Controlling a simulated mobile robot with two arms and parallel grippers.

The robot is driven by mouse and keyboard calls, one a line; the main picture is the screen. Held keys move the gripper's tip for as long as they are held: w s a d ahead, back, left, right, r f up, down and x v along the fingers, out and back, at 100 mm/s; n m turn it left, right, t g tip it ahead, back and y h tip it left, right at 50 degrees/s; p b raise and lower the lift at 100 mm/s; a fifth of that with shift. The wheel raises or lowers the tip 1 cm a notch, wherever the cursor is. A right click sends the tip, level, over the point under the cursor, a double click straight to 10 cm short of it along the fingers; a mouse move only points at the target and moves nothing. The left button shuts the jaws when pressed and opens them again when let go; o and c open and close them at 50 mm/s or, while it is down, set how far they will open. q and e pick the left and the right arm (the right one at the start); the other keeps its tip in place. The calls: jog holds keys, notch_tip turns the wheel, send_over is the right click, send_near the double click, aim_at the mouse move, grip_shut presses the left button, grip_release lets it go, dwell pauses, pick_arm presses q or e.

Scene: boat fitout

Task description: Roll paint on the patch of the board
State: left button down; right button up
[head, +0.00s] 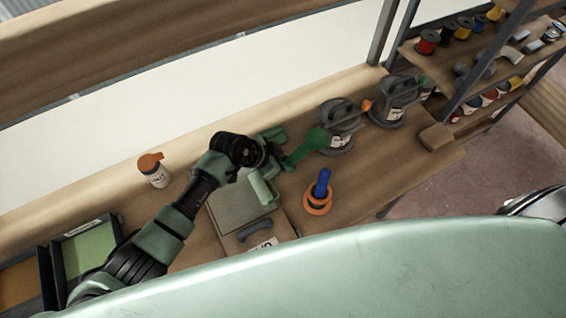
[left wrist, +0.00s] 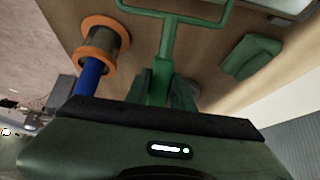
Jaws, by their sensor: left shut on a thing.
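The board (head: 228,222) lies on the bench with a grey-green patch (head: 240,203) on its upper part. My left gripper (head: 264,160) is at the upper right of the board, shut on the green paint roller. The roller's pale green sleeve (head: 261,187) hangs over the patch's right side; I cannot tell whether it touches. In the left wrist view, the roller's green frame (left wrist: 168,40) reaches away from the gripper. A tray (head: 61,271) with a green surface inside stands at the lower left. My right gripper is not in view.
An orange spool with a blue handle (head: 318,196) stands right of the board. Dark grey cans (head: 342,139) stand farther right. An orange-capped bottle (head: 155,175) is near the wall. A green block (left wrist: 252,57) lies on the bench. Shelves (head: 480,60) hold several spools.

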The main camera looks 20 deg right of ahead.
aim_at(257, 187)
pick_arm(q)
jog(key=shift+a+r+p, duration=0.15)
jog(key=shift+a+p, duration=0.05)
jog(key=shift+p, duration=0.1)
jog(key=a+p, duration=0.1)
jog(key=a, duration=0.1)
jog(key=s+a+p, duration=0.1)
jog(key=a, duration=0.1)
jog(key=shift+a, duration=0.15)
jog(key=shift+f, duration=0.2)
jog(key=shift+a, duration=0.2)
jog(key=shift+s+a+r, duration=0.1)
jog(key=shift+s+a, duration=0.15)
jog(key=shift+a, duration=0.85)
jog(key=shift+s+a+r, duration=0.1)
jog(key=shift+s+a, duration=0.1)
jog(key=shift+a, duration=0.85)
jog(key=shift+d, duration=0.1)
